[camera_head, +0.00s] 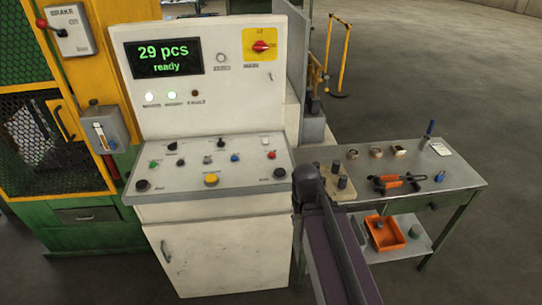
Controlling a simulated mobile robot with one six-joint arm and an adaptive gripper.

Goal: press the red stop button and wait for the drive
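A small red button (271,155) sits at the right of the sloping panel of the white control cabinet (215,240). Nothing covers it. Near it on the panel are a white button (265,140), a blue button (235,157), a green button (152,163) and a larger yellow button (211,179). The display (163,57) reads "29 pcs ready" in green. Two lamps below it glow whitish green, and a third (195,93) is dark. My dark arm rises from the bottom edge to just right of the panel. I cannot make out gripper fingers.
A red rotary switch (260,46) is on a yellow plate above the panel. A grey workbench (452,172) stands at the right, with pliers (395,182) and small parts on it. An orange bin (384,236) is on its lower shelf. Green-yellow machinery stands left.

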